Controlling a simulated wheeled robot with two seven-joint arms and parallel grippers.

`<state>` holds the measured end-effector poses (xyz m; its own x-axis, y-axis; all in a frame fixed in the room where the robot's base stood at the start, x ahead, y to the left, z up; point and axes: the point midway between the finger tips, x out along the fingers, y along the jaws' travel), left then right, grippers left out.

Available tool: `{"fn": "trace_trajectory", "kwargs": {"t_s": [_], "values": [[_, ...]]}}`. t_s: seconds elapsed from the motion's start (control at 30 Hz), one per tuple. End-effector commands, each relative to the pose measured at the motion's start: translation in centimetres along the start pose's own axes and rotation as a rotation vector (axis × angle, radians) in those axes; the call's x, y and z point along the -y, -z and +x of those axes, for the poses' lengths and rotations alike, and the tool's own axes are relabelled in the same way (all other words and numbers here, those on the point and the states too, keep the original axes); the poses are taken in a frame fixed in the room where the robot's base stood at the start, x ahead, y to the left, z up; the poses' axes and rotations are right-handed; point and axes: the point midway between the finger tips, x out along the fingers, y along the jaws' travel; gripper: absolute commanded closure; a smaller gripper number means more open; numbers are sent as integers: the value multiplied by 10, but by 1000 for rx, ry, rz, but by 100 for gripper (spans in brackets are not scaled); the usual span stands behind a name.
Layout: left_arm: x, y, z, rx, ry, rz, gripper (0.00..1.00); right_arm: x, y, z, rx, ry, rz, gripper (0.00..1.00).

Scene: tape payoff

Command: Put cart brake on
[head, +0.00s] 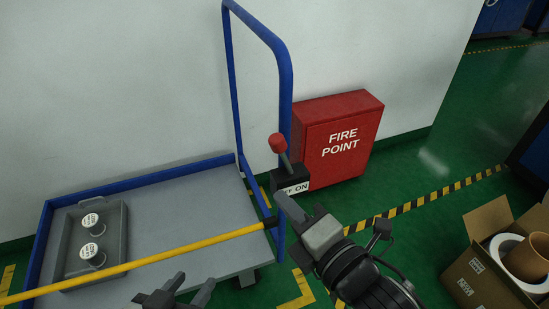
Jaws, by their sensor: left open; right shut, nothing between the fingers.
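The cart (185,215) has a grey deck, a blue rim and a tall blue handle frame (285,85). The brake is a black box (291,180) by the handle, with a white label (301,187) reading ON at right; the word at left is partly covered. Its lever has a red knob (278,143) and leans up to the left, away from the ON side. My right gripper (280,200) is shut and empty, just below the brake box and apart from the knob. My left gripper (188,287) is open and empty at the bottom edge, partly cut off.
A yellow bar (150,262) runs across the cart's front. A grey tray (119,222) with two labelled cylinders sits on the deck. A red FIRE POINT cabinet (345,140) stands right behind the brake. An open cardboard box (480,275) with rolls is at lower right.

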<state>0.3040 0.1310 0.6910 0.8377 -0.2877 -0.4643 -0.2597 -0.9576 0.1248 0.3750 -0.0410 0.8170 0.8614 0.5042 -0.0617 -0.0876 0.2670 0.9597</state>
Motion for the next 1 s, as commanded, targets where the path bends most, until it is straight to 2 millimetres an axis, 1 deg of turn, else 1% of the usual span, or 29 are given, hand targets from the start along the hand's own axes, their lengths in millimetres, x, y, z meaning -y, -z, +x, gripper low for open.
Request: {"fn": "trace_trajectory", "kwargs": {"t_s": [0.03,0.17,0.3,0.4,0.5,0.7,1.0], "values": [[0,-1,0,1,0,0,55,-1,0,10,1,-4,0,100],[0,-3,1,4,-1,-2,55,-2,0,37,1,-5,1,100],[0,-10,4,19,-3,-4,55,-1,0,68,1,-4,2,100],[0,-15,8,30,-5,-4,55,-1,0,88,0,-2,2,100],[0,-12,10,26,-8,-2,55,0,-18,90,1,0,-4,100],[-1,-10,10,21,-11,-3,55,0,-35,94,0,0,-1,100],[-2,-10,9,20,-12,-4,55,0,-39,95,-1,1,0,100]]}}
